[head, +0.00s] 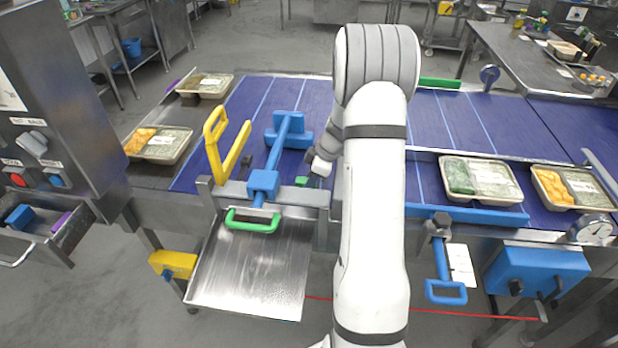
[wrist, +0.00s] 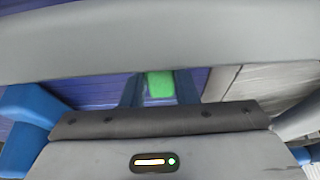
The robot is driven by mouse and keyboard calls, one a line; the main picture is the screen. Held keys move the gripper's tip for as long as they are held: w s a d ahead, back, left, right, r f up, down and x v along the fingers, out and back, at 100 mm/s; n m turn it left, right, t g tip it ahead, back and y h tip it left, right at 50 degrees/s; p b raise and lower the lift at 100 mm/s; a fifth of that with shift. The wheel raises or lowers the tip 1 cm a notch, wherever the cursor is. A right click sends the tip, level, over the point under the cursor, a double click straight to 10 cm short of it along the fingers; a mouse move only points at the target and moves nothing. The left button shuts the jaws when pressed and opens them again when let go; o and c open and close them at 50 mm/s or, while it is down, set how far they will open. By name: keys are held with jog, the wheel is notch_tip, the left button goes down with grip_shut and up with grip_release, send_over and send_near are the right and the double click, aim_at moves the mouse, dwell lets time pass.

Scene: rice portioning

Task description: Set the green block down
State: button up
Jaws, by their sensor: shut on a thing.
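In the head view a small green patch (head: 301,181), likely the same block, shows beside my gripper (head: 310,170), just left of my arm. It is near the conveyor's front edge, by the grey metal bar of the blue-handled fixture. My arm hides part of this area, and I cannot tell whether the block touches the surface under it.
A blue conveyor (head: 420,120) runs across the scene. A blue lever fixture (head: 264,183) with a green handle (head: 252,221) and a yellow handle (head: 226,150) stands close left. A steel chute (head: 250,265) slopes below it. Filled trays (head: 480,190) sit right and left.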

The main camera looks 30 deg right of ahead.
jog(key=shift+f, duration=0.15)
jog(key=o, duration=1)
jog(key=shift+r, duration=0.2)
jog(key=b+v, duration=0.1)
jog(key=v, duration=1)
jog(key=s+a+r+m+h, duration=0.2)
jog(key=s+a+r+m, duration=0.4)
jog(key=s+a, duration=0.5)
jog(key=s+a+m+h, duration=0.1)
jog(key=s+a+m, duration=0.4)
jog(key=s+a, duration=0.4)
jog(key=s+r, duration=0.1)
jog(key=s, duration=0.3)
jog(key=shift+h, duration=0.3)
